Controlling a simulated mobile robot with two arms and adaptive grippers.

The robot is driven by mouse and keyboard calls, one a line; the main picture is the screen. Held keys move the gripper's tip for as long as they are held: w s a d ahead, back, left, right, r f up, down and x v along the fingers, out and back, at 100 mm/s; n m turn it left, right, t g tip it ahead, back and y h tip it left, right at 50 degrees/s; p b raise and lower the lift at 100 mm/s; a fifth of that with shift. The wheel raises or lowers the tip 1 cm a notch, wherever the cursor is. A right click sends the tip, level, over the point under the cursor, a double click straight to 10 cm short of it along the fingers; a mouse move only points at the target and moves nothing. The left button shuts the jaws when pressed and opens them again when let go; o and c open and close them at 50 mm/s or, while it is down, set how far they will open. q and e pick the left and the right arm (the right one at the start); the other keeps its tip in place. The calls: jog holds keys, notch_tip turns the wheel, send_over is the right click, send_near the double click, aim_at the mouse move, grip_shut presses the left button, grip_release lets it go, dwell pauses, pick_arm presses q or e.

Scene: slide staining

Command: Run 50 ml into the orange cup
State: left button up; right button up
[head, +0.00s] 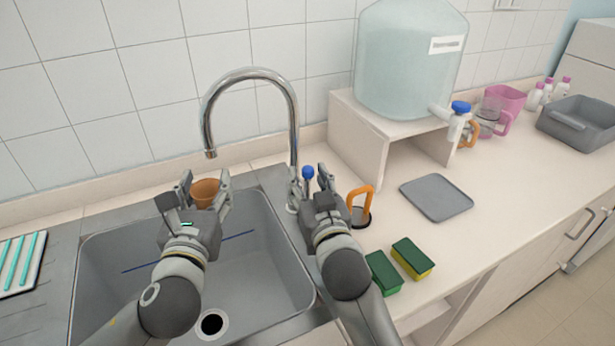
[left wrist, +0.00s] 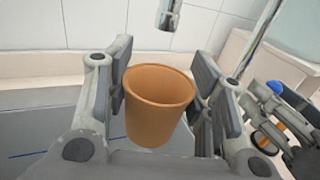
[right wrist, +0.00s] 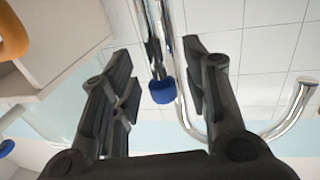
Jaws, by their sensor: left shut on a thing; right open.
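The orange cup (head: 206,193) is upright above the sink (head: 265,245), near the tap spout (head: 210,153). My left gripper (head: 203,187) is shut on it. In the left wrist view the cup (left wrist: 158,112) sits between the fingers, its inside looking empty, with the spout (left wrist: 168,18) above and beyond it. The tap's blue-tipped lever (head: 307,172) stands beside the tap base. My right gripper (head: 312,184) is open around it. In the right wrist view the blue knob (right wrist: 163,91) lies between the fingers, with gaps on both sides. No water stream shows.
An orange-handled vessel (head: 361,204) stands just right of my right gripper. Two sponges (head: 398,265) lie in front of it, and a grey flat tray (head: 436,198) to the right. A large water tank (head: 400,65) with a blue-topped spigot (head: 460,110) stands on a white shelf (head: 375,118).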

jog(key=shift+w+a, duration=0.1)
jog(key=shift+w, duration=0.55)
grip_shut()
